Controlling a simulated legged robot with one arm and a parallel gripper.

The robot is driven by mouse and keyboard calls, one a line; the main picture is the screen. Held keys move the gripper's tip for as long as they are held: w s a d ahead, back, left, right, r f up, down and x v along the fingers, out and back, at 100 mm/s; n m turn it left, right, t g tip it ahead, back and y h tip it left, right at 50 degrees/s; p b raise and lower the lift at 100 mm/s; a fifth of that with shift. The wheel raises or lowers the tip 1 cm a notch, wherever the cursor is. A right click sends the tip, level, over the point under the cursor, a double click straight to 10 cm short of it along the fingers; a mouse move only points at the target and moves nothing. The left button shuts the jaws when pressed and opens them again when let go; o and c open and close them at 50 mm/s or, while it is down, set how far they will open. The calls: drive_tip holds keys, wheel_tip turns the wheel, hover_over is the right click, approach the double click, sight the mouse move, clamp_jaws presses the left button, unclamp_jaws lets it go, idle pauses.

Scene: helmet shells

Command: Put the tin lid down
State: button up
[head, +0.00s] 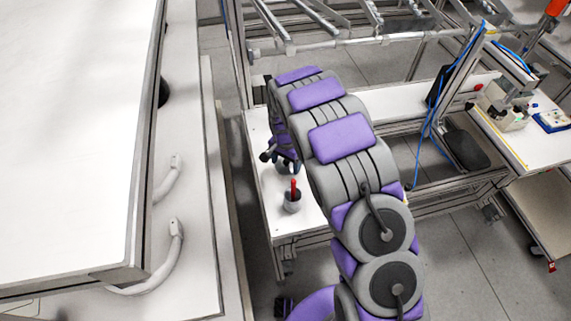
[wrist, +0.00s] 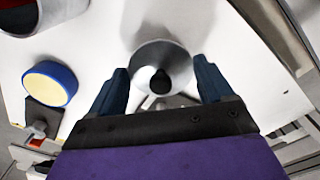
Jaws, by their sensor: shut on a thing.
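The tin lid (wrist: 180,60) is a round grey metallic piece with a dark knob at its middle. In the wrist view it sits between the two dark blue fingers of my gripper (wrist: 160,70), which is shut on it. White surface shows around and beyond the lid; I cannot tell how far the lid is above it. In the head view my gripper (head: 285,162) is low over the far-left part of the white bench (head: 310,222), partly hidden by my arm. The lid cannot be made out there.
A round blue-rimmed yellow thing (wrist: 48,84) lies left in the wrist view. A large white-topped cabinet (head: 70,120) fills the left. Metal rails (head: 330,42) stand behind.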

sight(285, 162)
drive_tip(key=shift+w+a+f, duration=0.1)
drive_tip(key=shift+f, duration=0.45)
drive_tip(key=shift+r, duration=0.1)
drive_tip(key=shift+f, duration=0.45)
drive_tip(key=o, duration=0.9)
drive_tip(key=shift+f, duration=0.1)
wheel_tip(285, 162, up, 13)
drive_tip(key=p, duration=0.1)
drive_tip(key=shift+p, duration=0.4)
